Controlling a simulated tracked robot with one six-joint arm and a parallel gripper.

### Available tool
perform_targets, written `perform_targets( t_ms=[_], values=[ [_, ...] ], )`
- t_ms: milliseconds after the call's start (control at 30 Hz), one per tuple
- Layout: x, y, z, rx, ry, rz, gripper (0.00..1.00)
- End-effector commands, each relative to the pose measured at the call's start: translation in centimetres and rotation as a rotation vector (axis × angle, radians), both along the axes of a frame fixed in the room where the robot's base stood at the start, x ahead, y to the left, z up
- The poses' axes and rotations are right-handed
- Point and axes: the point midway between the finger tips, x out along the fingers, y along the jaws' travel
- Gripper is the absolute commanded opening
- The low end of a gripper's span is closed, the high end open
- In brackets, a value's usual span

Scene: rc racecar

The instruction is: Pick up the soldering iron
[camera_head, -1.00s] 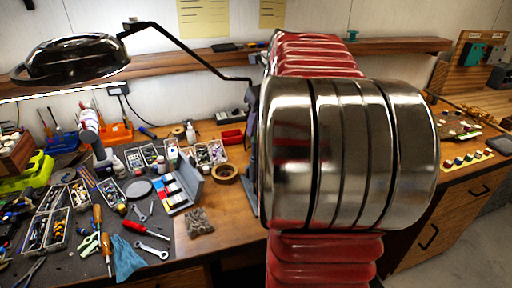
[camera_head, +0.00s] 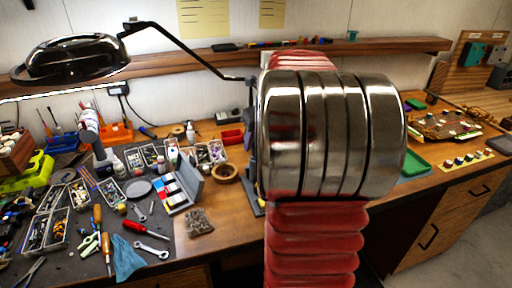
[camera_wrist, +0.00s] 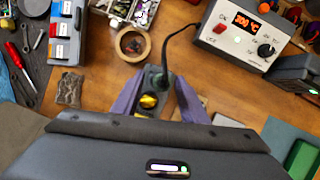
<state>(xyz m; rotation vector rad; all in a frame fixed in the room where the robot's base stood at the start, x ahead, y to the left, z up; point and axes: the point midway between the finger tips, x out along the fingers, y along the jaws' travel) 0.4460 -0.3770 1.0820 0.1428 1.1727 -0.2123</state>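In the wrist view, my gripper (camera_wrist: 160,100) is open, with two purple fingers spread either side of a grey stand that holds a yellow brass ball (camera_wrist: 148,101). A black cable runs from the soldering station (camera_wrist: 240,30), lit at about 300 °C, to a dark upright part in the stand. This dark part (camera_wrist: 164,80) appears to be the soldering iron, mostly foreshortened and hard to separate from the stand. It lies between the fingers with nothing visibly gripped. In the head view, my arm hides the gripper, the station and the iron.
A tape roll (camera_wrist: 132,44) lies just beyond the left finger. A hinged case (camera_head: 180,187) and a brown block (camera_head: 200,222) stand to the left. Tools and part trays crowd the dark mat. A green tray (camera_head: 413,168) lies right. A black lamp (camera_head: 70,60) overhangs the left side.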

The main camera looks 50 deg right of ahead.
Motion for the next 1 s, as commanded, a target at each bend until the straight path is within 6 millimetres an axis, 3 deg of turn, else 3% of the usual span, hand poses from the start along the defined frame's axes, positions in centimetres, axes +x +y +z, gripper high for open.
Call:
perform_targets(
  t_ms=[200, 700, 1000],
  values=[
    [0.7, -0.1, -1.6, 0.0, 0.0, 0.0, 0.4],
    [0.6, -0.2, -1.6, -0.001, 0.0, 0.0, 0.4],
    [0.6, -0.2, -1.6, -0.001, 0.0, -0.001, 0.2]
  ],
)
